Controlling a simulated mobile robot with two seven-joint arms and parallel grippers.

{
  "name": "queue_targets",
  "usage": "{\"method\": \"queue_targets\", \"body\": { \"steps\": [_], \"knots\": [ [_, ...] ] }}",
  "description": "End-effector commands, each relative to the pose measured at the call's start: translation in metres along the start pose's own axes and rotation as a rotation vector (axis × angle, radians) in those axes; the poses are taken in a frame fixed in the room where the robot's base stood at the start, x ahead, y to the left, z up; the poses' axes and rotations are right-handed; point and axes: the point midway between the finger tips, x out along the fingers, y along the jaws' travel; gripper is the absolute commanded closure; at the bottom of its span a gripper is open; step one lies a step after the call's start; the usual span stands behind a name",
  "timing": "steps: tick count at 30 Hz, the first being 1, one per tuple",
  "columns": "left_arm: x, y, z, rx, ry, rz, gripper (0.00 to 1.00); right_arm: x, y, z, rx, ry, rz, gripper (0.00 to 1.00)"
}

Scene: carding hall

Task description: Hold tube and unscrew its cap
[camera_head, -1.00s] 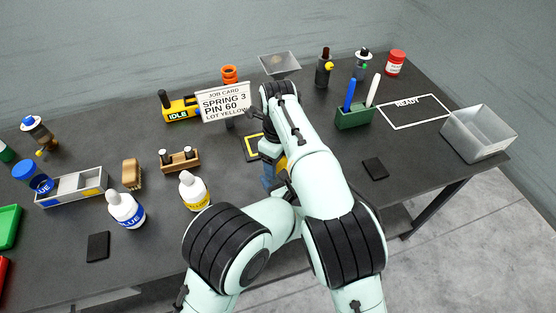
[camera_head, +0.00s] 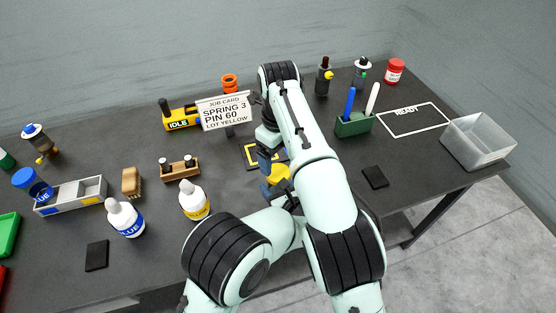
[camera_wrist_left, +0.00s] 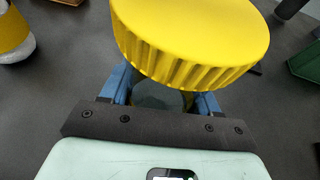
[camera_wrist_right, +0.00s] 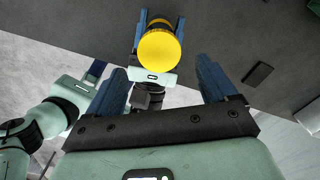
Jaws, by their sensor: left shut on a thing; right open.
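A tube with a wide, ribbed yellow cap (camera_head: 280,174) is held over the front middle of the table. In the left wrist view the cap (camera_wrist_left: 190,45) hides most of the tube (camera_wrist_left: 158,96). My left gripper (camera_wrist_left: 160,98) is shut on the tube, with its blue fingers just below the cap. My right gripper (camera_head: 265,160) is open and empty. In the right wrist view the cap (camera_wrist_right: 160,50) appears between and beyond the open right fingers (camera_wrist_right: 160,66), apart from them.
A job card (camera_head: 225,111) stands behind a yellow-framed mat (camera_head: 250,155). Blue (camera_head: 125,217) and yellow (camera_head: 194,200) bottles stand left. A green pen holder (camera_head: 354,125), READY outline (camera_head: 413,119) and clear bin (camera_head: 478,143) are right. A dark pad (camera_head: 375,176) lies at the front.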

Motion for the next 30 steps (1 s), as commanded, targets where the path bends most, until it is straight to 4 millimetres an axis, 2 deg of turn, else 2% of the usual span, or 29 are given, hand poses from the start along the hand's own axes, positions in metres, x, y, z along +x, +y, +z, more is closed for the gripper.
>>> {"method": "queue_targets", "body": {
  "steps": [3, 7, 11, 21, 30],
  "knots": [
    [0.0, 0.0, 0.0, 0.0, -0.001, 0.0, 1.0, -0.013, 0.0, 0.0, 0.108, -0.001, -0.002, 0.15],
    [0.0, 0.0, 0.0, 0.0, -0.001, 0.0, 1.0, -0.013, 0.001, 0.0, 0.159, 0.001, 0.001, 0.15],
    [0.0, 0.0, 0.0, 0.0, -0.001, 0.0, 1.0, 0.0, 0.002, 0.0, 0.161, 0.004, 0.003, 0.15],
    [0.0, 0.0, 0.0, 0.0, -0.001, 0.0, 1.0, 0.049, 0.002, 0.0, 0.158, 0.002, 0.001, 0.15],
    [0.0, 0.0, 0.0, 0.0, -0.001, 0.0, 1.0, 0.062, 0.001, 0.0, 0.158, 0.0, 0.0, 0.15]
  ]
}}
